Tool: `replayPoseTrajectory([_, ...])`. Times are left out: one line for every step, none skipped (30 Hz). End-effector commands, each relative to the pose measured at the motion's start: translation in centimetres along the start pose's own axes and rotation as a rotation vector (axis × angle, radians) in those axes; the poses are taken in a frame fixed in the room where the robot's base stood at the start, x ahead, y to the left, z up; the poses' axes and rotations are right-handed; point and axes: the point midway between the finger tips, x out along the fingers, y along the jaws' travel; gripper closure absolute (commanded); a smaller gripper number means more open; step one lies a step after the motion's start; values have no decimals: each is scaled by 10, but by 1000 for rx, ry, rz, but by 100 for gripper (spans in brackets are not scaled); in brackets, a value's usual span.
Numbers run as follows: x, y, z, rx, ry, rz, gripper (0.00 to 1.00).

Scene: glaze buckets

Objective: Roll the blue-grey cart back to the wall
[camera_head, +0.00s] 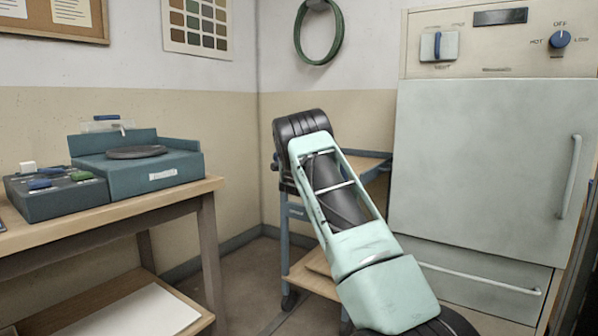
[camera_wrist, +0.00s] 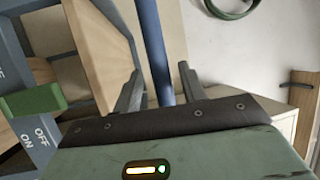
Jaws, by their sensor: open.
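The blue-grey cart stands near the room corner, left of the big pale cabinet. Its wooden top (camera_head: 366,163) and blue-grey leg (camera_head: 285,235) show in the head view, with a lower wooden shelf; my arm covers much of it. My gripper (camera_wrist: 160,88) is open in the wrist view, its two fingers either side of a blue bar (camera_wrist: 154,45). I cannot tell whether either finger touches the bar. A green lever (camera_wrist: 32,101) sits at left beside OFF and ON marks on a blue-grey part. In the head view my gripper is hidden behind my arm.
A wooden bench (camera_head: 110,227) with blue equipment (camera_head: 140,165) stands on the left. The pale cabinet (camera_head: 490,160) with a drawer is close on the right. A green ring (camera_head: 318,58) hangs on the wall. Some floor (camera_head: 245,268) shows clear between bench and cart.

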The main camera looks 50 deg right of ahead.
Motion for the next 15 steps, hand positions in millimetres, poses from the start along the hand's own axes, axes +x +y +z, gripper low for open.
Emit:
replayPoseTrajectory([-8,-1,1,-1,-2,2,59])
replayPoseTrajectory([-14,-1,1,-1,-3,2,59])
replayPoseTrajectory([-21,-1,1,0,-3,2,59])
replayPoseTrajectory([-27,-1,1,0,-3,3,59])
replayPoseTrajectory([-33,-1,1,1,-2,2,59])
replayPoseTrajectory([-42,-1,1,1,-3,3,59])
replayPoseTrajectory([-48,-1,1,0,-3,3,59])
replayPoseTrajectory([-54,-1,1,0,-3,3,59])
replayPoseTrajectory([-63,-1,1,0,-3,3,59])
replayPoseTrajectory([-70,-1,0,-1,-2,3,59])
replayPoseTrajectory([-76,-1,0,-1,-3,3,59])
replayPoseTrajectory([-86,-1,1,0,-3,3,59])
replayPoseTrajectory([-93,-1,1,0,-4,3,59])
replayPoseTrajectory([-100,-1,1,0,-4,3,59])
replayPoseTrajectory([-108,-1,1,0,-3,2,59])
